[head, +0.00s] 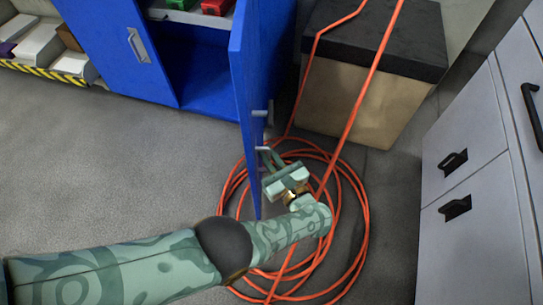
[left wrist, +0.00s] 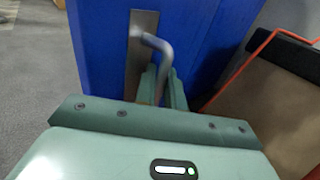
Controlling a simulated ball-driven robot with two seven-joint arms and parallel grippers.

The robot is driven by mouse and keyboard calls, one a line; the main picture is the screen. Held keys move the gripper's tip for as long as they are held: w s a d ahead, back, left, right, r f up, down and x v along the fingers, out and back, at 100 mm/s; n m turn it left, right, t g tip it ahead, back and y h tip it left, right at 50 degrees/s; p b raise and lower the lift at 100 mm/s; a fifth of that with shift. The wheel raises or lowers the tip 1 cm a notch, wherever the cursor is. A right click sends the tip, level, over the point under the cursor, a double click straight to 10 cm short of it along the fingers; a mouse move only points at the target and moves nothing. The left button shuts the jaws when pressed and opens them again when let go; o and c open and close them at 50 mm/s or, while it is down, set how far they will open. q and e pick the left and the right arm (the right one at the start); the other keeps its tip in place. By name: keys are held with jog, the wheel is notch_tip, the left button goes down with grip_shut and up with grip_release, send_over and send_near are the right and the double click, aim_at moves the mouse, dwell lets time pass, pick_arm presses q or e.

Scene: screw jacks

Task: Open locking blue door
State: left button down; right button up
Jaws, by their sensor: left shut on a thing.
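The blue cabinet (head: 115,50) stands at the top left. Its right door (head: 245,70) is swung open and seen almost edge-on in the head view; the left door is shut. My left gripper (head: 268,158) is shut on the grey bar handle (head: 263,149) on the open door's outer face. In the left wrist view the bent handle (left wrist: 158,45) on its metal plate runs down between the two green fingers (left wrist: 162,88). The fingers hide the handle's lower part. The right gripper is not in view.
Inside the cabinet, red and green items (head: 215,7) sit on a shelf. A coiled orange cable (head: 358,215) lies on the floor around my gripper's area. A box with a black top (head: 375,40) stands behind. Grey drawers (head: 470,210) are at right. The left floor is clear.

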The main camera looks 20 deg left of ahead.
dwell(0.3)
pick_arm(q)
jog(key=c, duration=1.5)
grip_release()
jog(key=shift+d+r, duration=0.1)
jog(key=shift+s, duration=0.1)
